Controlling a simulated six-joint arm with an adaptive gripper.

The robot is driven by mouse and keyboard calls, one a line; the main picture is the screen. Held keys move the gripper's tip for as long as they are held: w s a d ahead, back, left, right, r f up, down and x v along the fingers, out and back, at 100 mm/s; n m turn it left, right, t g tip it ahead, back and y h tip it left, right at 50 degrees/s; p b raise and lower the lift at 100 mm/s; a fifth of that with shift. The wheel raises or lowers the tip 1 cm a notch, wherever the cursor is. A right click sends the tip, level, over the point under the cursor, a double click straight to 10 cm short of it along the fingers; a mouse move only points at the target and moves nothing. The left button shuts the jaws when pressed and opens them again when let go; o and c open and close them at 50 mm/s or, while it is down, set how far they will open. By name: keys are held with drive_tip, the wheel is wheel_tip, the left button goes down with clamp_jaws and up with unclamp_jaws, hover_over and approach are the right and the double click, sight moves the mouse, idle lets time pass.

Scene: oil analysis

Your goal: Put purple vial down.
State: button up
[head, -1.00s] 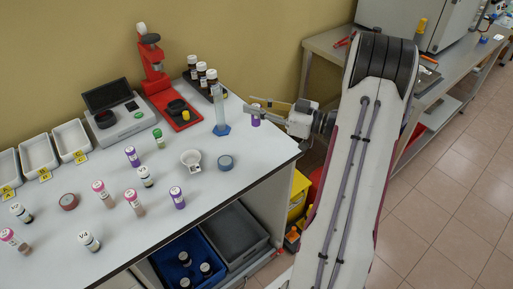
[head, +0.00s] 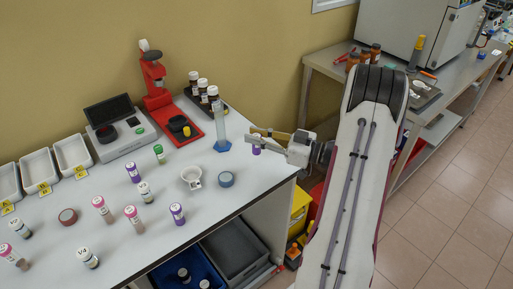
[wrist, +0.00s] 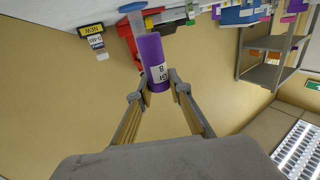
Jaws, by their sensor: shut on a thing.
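The purple vial (head: 256,149) is in my gripper (head: 261,138) near the right back part of the white table, to the right of the measuring cylinder. In the wrist view the vial (wrist: 154,52), purple with a white label, is between the two fingertips (wrist: 157,86). My gripper is shut on it. In the head view I cannot tell whether its base touches the table or hangs above it.
The measuring cylinder (head: 220,128) with a blue base is close to the left. Other purple vials (head: 133,172) (head: 177,213) and pink-capped vials stand farther left. The table's right edge is close.

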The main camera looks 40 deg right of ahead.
sight(257, 148)
drive_tip(key=shift+f, duration=0.2)
drive_tip(key=shift+f, duration=2.15)
drive_tip(key=shift+f, duration=0.2)
drive_tip(key=o, duration=0.9)
drive_tip(key=shift+s, duration=0.1)
drive_tip(key=shift+v, duration=0.9)
drive_tip(key=shift+a+r+v, duration=0.1)
drive_tip(key=shift+r+v, duration=0.05)
drive_tip(key=shift+v, duration=0.85)
drive_tip(key=shift+a+r+v, duration=0.1)
drive_tip(key=shift+r+v, duration=0.05)
drive_tip(key=shift+v, duration=0.8)
drive_tip(key=shift+a+r+v, duration=0.1)
drive_tip(key=shift+r+v, duration=0.05)
drive_tip(key=shift+v, duration=0.85)
drive_tip(key=shift+o, duration=0.7)
drive_tip(key=shift+s+d, duration=0.1)
